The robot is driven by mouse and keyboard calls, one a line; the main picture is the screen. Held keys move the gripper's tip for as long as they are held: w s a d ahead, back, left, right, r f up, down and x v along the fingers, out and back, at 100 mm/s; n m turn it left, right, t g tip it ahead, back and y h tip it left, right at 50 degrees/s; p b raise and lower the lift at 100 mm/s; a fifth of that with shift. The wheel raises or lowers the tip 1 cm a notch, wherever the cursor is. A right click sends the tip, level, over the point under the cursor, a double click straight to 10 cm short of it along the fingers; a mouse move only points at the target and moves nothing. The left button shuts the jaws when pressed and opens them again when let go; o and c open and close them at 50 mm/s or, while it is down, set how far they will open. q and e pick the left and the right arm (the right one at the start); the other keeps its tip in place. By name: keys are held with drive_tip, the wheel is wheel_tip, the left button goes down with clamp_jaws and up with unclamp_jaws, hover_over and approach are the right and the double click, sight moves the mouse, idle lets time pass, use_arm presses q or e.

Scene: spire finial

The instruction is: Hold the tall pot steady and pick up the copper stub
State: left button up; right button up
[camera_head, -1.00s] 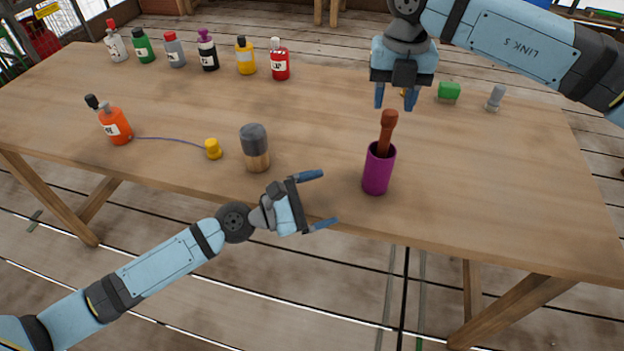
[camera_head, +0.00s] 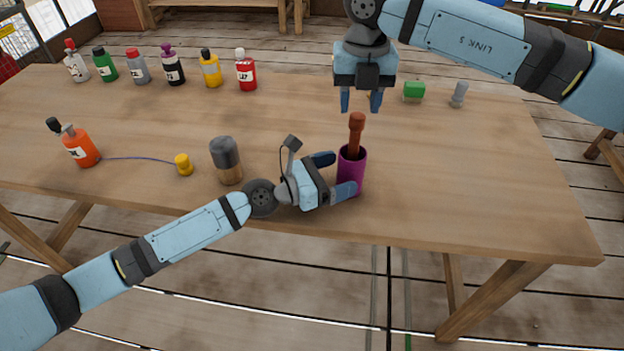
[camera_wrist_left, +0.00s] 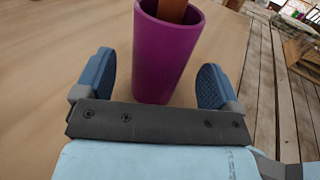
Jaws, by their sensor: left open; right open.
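The tall purple pot (camera_head: 352,172) stands upright near the table's front edge. My left gripper (camera_head: 338,174) is open at the pot. In the left wrist view the pot (camera_wrist_left: 165,58) is between and just ahead of the two blue fingers (camera_wrist_left: 155,85), with gaps on both sides. My right gripper (camera_head: 361,102) is open and empty, fingers down, above and behind the stub.
A grey-topped wooden jar (camera_head: 226,162) stands left of my left gripper. A yellow cap (camera_head: 184,164) is tied by a cord to an orange bottle (camera_head: 78,146). Several bottles line the back left. A green block (camera_head: 413,91) and grey piece (camera_head: 458,94) stand at the back right.

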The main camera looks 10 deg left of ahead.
use_arm(q)
drive_tip(key=shift+x, duration=1.45)
drive_tip(key=c, duration=1.1)
use_arm(e)
drive_tip(key=shift+o, duration=1.7)
drive_tip(key=r+n, duration=0.1)
drive_tip(key=n, duration=0.1)
drive_tip(key=shift+r+n, duration=0.1)
drive_tip(key=shift+n, duration=0.2)
drive_tip(key=r+n, duration=0.1)
drive_tip(key=n, duration=0.2)
drive_tip(key=r+n, duration=0.2)
drive_tip(key=n, duration=0.2)
drive_tip(key=r+n, duration=0.1)
drive_tip(key=n, duration=0.2)
drive_tip(key=shift+w+a+r, duration=0.25)
drive_tip(key=shift+a+r, duration=0.05)
wheel_tip(320, 180, up, 2)
drive_tip(key=n, duration=0.6)
hover_over(357, 116)
drive_tip(key=f, duration=0.6)
drive_tip(key=shift+w+a, duration=0.3)
drive_tip(key=shift+s+d+f, duration=0.15)
drive_tip(key=shift+f, duration=1.25)
drive_tip(key=shift+s+d+f, duration=0.1)
drive_tip(key=shift+d+f, duration=0.05)
drive_tip(key=shift+f, duration=1.2)
